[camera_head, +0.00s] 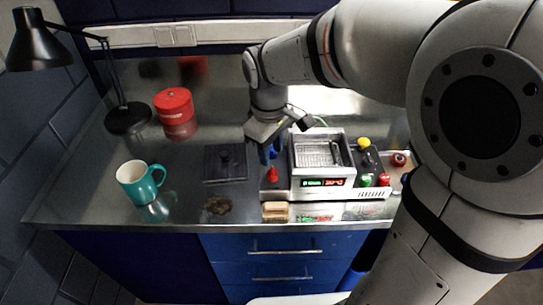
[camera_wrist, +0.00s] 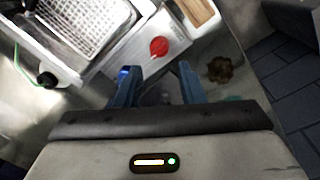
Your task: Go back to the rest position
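My gripper (camera_head: 268,152) hangs above the bench, just left of a silver machine with a wire basket (camera_head: 320,154). In the wrist view, my gripper's two blue fingers (camera_wrist: 157,84) stand apart, with nothing held between them. A dark patch shows behind the gap, and I cannot tell what it is. The machine's red knob (camera_head: 271,175) is close below the gripper and also shows in the wrist view (camera_wrist: 158,47). A dark square plate with a small knob (camera_head: 225,165) lies flat on the bench, left of the gripper.
A teal mug (camera_head: 138,184), a red canister (camera_head: 175,112) and a black lamp (camera_head: 128,118) stand at left. A brown lump (camera_head: 217,205) and a wooden block (camera_head: 276,211) lie near the front. Small coloured items (camera_head: 366,180) stand right of the machine. The left bench surface is mostly clear.

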